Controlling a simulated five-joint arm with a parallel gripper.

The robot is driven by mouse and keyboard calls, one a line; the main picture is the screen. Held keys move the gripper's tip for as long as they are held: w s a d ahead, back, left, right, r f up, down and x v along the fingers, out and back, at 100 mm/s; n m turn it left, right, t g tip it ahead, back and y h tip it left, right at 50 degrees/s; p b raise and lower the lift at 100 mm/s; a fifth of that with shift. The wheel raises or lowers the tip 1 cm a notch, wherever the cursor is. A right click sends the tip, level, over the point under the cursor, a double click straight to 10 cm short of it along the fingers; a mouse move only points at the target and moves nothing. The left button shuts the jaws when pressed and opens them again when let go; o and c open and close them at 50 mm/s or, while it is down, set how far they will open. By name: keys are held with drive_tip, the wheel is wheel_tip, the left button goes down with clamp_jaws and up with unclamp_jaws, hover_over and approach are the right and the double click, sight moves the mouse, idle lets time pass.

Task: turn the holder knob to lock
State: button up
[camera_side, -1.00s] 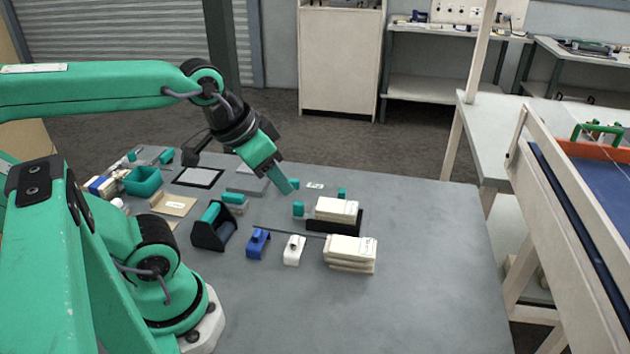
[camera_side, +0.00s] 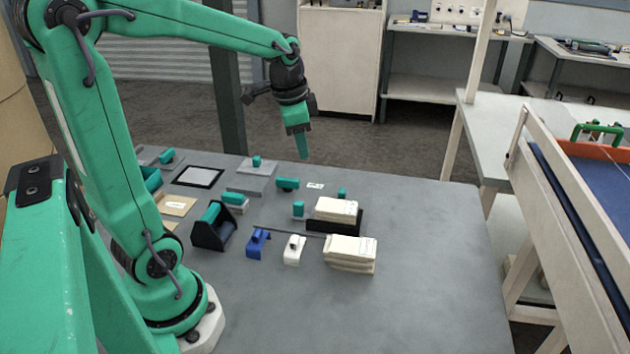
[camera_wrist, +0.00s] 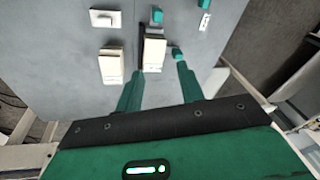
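My gripper (camera_side: 303,155) is raised in the air above the table's far edge in the side view, pointing down. In the wrist view its two teal fingers (camera_wrist: 158,78) are apart with nothing between them. A black holder (camera_side: 228,236) with slanted sides stands on the table, with a teal bar (camera_side: 211,211) across it. Small teal knob-like pieces stand at the grey block (camera_side: 257,161), beside the stacks (camera_side: 298,209) and behind them (camera_side: 342,193). I cannot tell which one is the holder knob or how it is turned. My gripper touches none of them.
Pale stacks (camera_side: 350,254) (camera_side: 337,208) lie near the table's middle, one in a black tray (camera_side: 322,227). A blue bracket (camera_side: 258,243) and a white bracket (camera_side: 293,250) stand nearby. A black-framed sheet (camera_side: 198,177) lies behind. The table's right side (camera_side: 440,260) is clear.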

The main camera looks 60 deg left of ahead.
drive_tip(key=w+a+f+m+g, duration=0.1)
drive_tip(key=w+a+f, duration=0.1)
drive_tip(key=a+f, duration=0.15)
drive_tip(key=w+a+f+m, duration=0.1)
drive_tip(key=w+a+f, duration=0.1)
drive_tip(key=a, duration=0.3)
drive_tip(key=m+g, duration=0.1)
drive_tip(key=m, duration=0.1)
hover_over(288, 179)
drive_tip(key=shift+h, duration=0.4)
wheel_tip(288, 179, down, 6)
drive_tip(key=shift+f, duration=0.25)
drive_tip(key=shift+f, duration=3.9)
clamp_jaws()
